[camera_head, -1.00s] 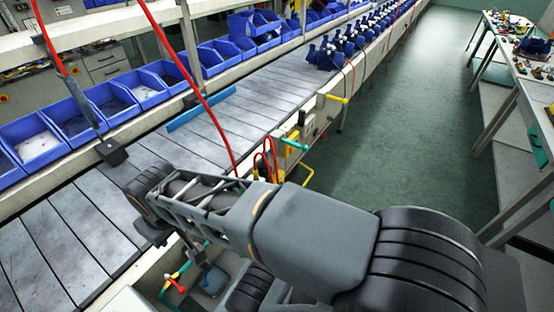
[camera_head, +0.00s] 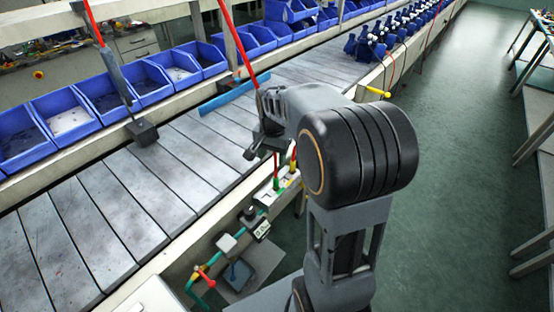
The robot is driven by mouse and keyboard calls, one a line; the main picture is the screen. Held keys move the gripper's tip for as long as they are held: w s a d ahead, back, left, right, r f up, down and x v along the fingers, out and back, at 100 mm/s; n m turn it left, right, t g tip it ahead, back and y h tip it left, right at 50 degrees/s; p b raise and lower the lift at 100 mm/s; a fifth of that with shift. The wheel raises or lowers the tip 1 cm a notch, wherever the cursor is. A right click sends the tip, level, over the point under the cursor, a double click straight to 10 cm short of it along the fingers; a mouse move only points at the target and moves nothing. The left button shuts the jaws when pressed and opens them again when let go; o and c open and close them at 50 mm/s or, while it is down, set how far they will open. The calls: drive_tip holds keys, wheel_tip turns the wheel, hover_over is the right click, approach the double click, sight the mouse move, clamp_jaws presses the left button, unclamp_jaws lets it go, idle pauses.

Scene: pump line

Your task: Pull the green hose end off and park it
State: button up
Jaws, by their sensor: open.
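My gripper (camera_head: 262,152) is over the front edge of the conveyor, pointing down, with its dark jaws apart and nothing visible between them. A green upright piece (camera_head: 276,173), which may be the green hose end, stands just below and right of the jaws; I cannot tell whether they touch. A yellow piece with a red top (camera_head: 293,164) stands beside it. Both rise from a pale block (camera_head: 277,193) at the conveyor's side. A green pipe (camera_head: 190,287) with a red valve handle (camera_head: 204,276) runs at lower left. My arm hides the area to the right.
The slatted conveyor (camera_head: 120,210) is clear nearby. Blue bins (camera_head: 62,111) line its far side. A dark block on a hanging post (camera_head: 142,131) and a red hose (camera_head: 233,40) hang over it. Blue pumps (camera_head: 370,50) stand farther back. A yellow-tipped rod (camera_head: 375,91) juts into the aisle.

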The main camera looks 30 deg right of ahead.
sight(275, 177)
drive_tip(key=shift+m, duration=0.8)
drive_tip(key=f, duration=0.1)
drive_tip(key=w+d+f, duration=0.1)
drive_tip(key=f, duration=0.1)
drive_tip(key=shift+w+d+f+b, duration=0.15)
drive_tip(key=shift+w+d+b, duration=0.15)
drive_tip(key=shift+w+d, duration=0.05)
wheel_tip(275, 177, down, 13)
drive_tip(key=shift+r+b, duration=0.2)
drive_tip(key=shift+b, duration=0.3)
drive_tip(key=shift+c, duration=0.4)
clamp_jaws()
